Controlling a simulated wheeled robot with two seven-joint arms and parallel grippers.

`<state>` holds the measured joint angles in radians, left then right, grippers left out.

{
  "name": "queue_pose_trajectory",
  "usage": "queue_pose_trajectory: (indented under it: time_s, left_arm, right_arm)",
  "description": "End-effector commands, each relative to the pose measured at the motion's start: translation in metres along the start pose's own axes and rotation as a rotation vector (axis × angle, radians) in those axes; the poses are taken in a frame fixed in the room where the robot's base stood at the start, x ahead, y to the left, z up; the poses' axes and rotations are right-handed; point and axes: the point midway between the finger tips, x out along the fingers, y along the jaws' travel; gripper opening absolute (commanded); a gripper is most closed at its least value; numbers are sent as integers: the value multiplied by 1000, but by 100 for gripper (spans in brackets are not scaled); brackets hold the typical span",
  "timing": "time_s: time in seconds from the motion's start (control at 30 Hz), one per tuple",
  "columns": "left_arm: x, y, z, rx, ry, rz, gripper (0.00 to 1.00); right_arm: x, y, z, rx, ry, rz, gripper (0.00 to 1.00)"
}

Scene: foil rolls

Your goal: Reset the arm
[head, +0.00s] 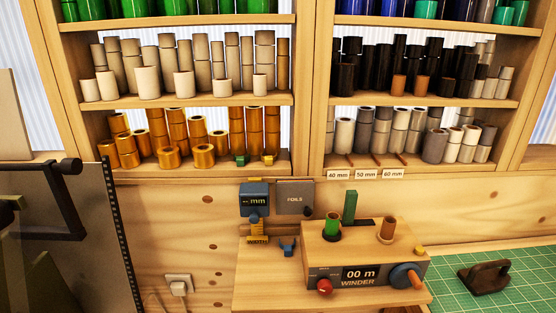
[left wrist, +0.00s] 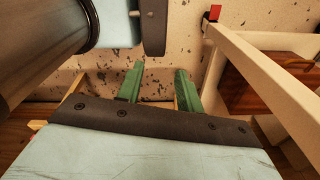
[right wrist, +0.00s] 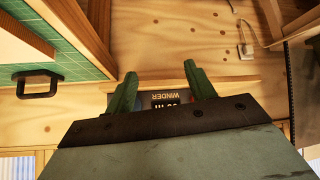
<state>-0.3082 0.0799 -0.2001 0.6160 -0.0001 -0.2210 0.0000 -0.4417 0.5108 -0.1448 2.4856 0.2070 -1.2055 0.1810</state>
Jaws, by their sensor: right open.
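The wooden winder (head: 322,243) stands on the bench in the head view, with a "00 m" display, red knob (head: 325,287) and blue crank (head: 403,276). The winder's label (right wrist: 165,97) shows beyond the fingers. My left gripper (left wrist: 159,68) shows in the left wrist view, fingers apart and empty. Neither gripper shows in the head view.
Shelves (head: 190,103) hold gold, beige, black, grey, green and blue rolls. A green cutting mat (head: 465,300) with a dark handled block (head: 485,276) lies at right. A dark panel with a black handle (head: 45,235) stands at left. A pale frame (left wrist: 250,70) is close beside my left gripper.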

Motion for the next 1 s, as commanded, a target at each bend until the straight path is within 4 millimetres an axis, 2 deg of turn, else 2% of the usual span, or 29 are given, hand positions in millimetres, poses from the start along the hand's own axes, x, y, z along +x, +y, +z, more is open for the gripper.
queue_pose_trajectory:
  time_s: [0.03,0.1,0.37,0.4,0.67,0.87,1.0]
  left_arm:
    - [0,0,0,0,-1,0,36]
    - [0,0,0,0,0,0,36]
    - [0,-1,-6,0,9,-1,36]
    - [2,-1,-8,0,12,-2,36]
    - [20,-2,-11,0,19,-2,36]
    - [37,-1,-9,0,19,-2,36]
    - [50,-1,-7,0,17,-2,36]
  right_arm:
    - [1,-7,17,33,-60,11,55]
    - [1,-14,37,60,-141,26,55]
    - [-12,-45,100,150,-413,34,55]
    - [-6,-47,109,152,-440,35,55]
    - [80,-51,166,141,-467,28,55]
    - [151,-61,238,137,-501,17,55]
    - [193,-69,300,134,-529,10,55]
